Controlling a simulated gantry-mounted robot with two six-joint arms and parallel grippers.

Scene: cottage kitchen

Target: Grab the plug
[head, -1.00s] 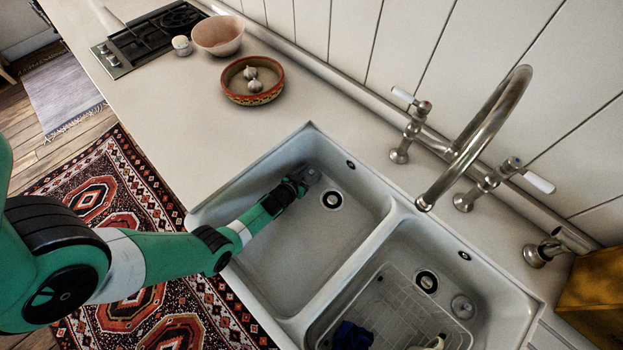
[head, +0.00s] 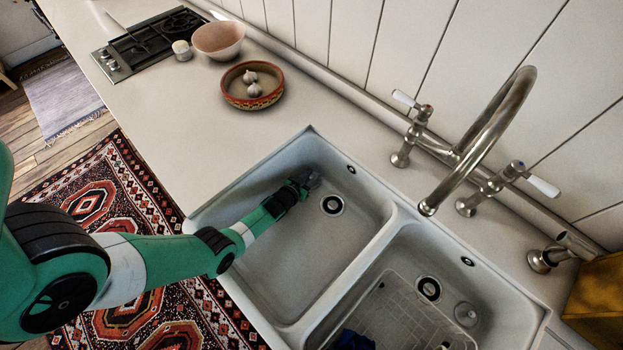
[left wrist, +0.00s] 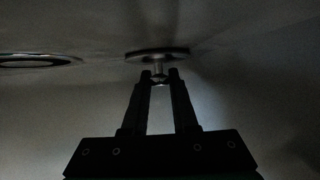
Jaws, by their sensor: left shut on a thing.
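The plug (left wrist: 158,54) is a round disc with a short stem, seen in the left wrist view near the top middle. My left gripper (left wrist: 159,76) has its two fingertips shut on the stem, just below the disc. In the head view my left gripper (head: 312,181) is down in the left sink basin, beside the drain (head: 332,205). The plug is mostly hidden by the gripper there. The wrist view is dark, and I cannot tell whether the plug touches the basin. My right gripper is not in view.
The left basin (head: 290,262) is otherwise empty. The tap (head: 500,105) arches over the divider. A bowl with garlic (head: 232,98) stands on the counter.

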